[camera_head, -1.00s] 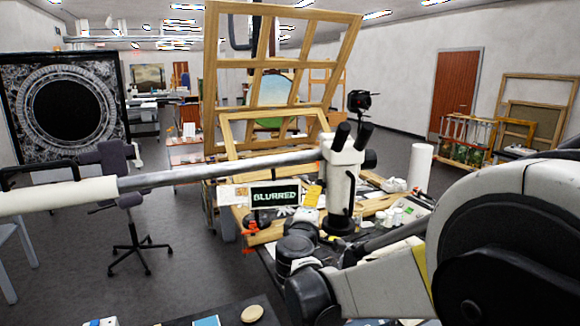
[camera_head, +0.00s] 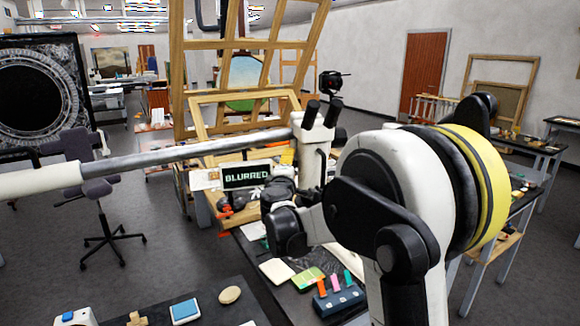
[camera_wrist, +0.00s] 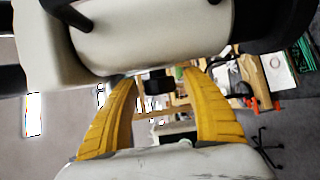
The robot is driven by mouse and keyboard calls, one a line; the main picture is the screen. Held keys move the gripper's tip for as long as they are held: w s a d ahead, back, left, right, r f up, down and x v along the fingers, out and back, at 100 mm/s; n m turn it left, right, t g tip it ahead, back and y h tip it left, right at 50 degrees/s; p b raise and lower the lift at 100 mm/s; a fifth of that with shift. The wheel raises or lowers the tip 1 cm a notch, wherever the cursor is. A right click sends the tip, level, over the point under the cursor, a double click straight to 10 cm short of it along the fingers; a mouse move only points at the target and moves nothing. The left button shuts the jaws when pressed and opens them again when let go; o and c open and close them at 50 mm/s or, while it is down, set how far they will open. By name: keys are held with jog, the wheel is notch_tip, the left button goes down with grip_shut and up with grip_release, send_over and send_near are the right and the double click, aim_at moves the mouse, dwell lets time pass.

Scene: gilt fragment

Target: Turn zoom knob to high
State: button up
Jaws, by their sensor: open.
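The microscope (camera_head: 315,137) is white with two black eyepieces and sits on a long horizontal metal boom (camera_head: 190,152) in the head view. Its lower right part is hidden behind my arm. A small sign (camera_head: 247,175) beside it reads BLURRED. In the wrist view my gripper (camera_wrist: 158,80) has two yellow fingers spread apart. A large white body with black stubs, seemingly the microscope (camera_wrist: 150,40), fills the top, close beyond the fingertips. A small black part shows between the fingertips; I cannot tell whether it is the zoom knob. In the head view my fingers are hidden.
A large wooden frame (camera_head: 245,46) stands behind the microscope. A black bench with colored items, including a blue block (camera_head: 338,300), lies in front. An office chair (camera_head: 85,165) stands on the open floor at left. A side table (camera_head: 535,150) stands at right.

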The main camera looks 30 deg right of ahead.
jog(key=c, duration=1.2)
